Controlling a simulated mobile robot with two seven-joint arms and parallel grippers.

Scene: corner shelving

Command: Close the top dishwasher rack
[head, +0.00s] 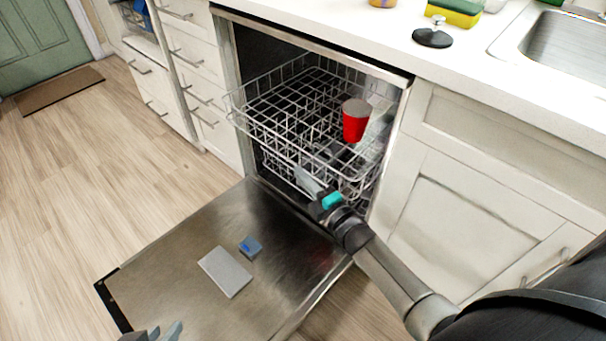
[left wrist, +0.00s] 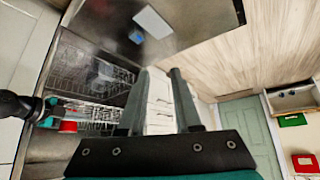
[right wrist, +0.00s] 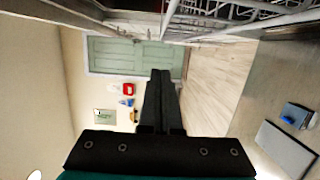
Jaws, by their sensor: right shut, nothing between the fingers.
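The top dishwasher rack (head: 262,133) is a wire basket, pulled partly out of the dishwasher. A red cup (head: 355,122) stands in it toward the right side. My right gripper (head: 303,178) is shut and empty at the rack's lower front; I cannot tell whether it touches the wires. In the right wrist view its fingers (right wrist: 160,75) are together, with rack wires (right wrist: 235,12) above. My left gripper (head: 158,332) is at the bottom edge of the head view, over the door's outer end. In the left wrist view its fingers (left wrist: 158,75) are apart and empty.
The dishwasher door (head: 180,230) lies folded down, with a grey dispenser flap (head: 225,271) and blue piece (head: 250,246) on it. A lower rack (head: 275,170) sits inside. The counter (head: 465,65) holds a black stopper (head: 432,38). The floor to the left is clear.

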